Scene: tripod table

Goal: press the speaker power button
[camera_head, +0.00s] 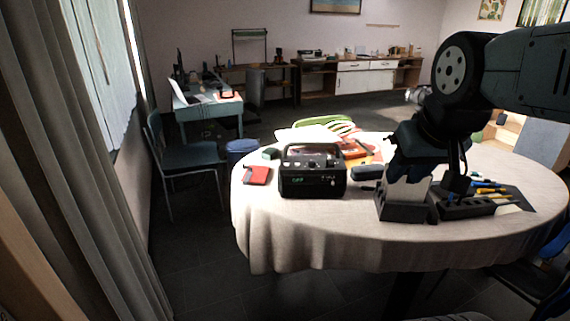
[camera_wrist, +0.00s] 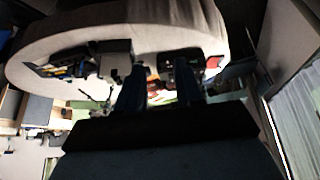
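The speaker (camera_head: 312,182) is a dark box with a carry handle, a front panel with a small green display, and knobs. It stands upright on the round table's left part in the head view. In the wrist view, which is upside down, the speaker (camera_wrist: 170,60) is partly behind the right-hand finger. Its power button is too small to make out. My gripper (camera_wrist: 160,66) is open and empty, its two fingers apart. In the head view the dark end of my arm is over the table, right of the speaker and apart from it; the fingertips cannot be told there.
The round table (camera_head: 290,235) has a pale cloth. A dark stand with a light slanted face (camera_head: 403,197) and a pen organizer (camera_head: 465,205) are right of the speaker. A red item (camera_head: 257,175) lies left, a dark case (camera_head: 368,172) just right. A chair (camera_head: 190,157) stands left.

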